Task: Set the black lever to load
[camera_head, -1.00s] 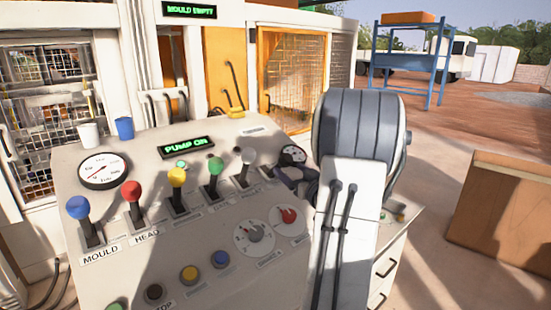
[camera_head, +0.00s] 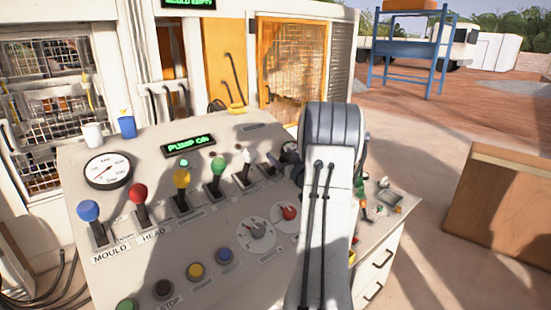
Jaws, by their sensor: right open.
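The control panel (camera_head: 140,175) carries a row of levers: blue (camera_head: 88,211), red (camera_head: 139,193), yellow (camera_head: 181,178), green (camera_head: 217,166) and white (camera_head: 242,158). At the row's right end a dark lever, apparently the black lever (camera_head: 273,161), stands close to my right gripper (camera_head: 291,159). My right gripper is open, and its fingers are largely hidden behind my own grey and white arm. The two dark shapes blend, so I cannot tell whether they touch. The lever's label cannot be read. My left gripper is not in view.
A green display (camera_head: 188,143) reads PUMP ON above the levers. A pressure gauge (camera_head: 108,170), a white cup (camera_head: 92,135) and a blue cup (camera_head: 127,126) are at the panel's back left. Dials and buttons lie in front. Small items lie on the right-hand cabinet (camera_head: 379,235).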

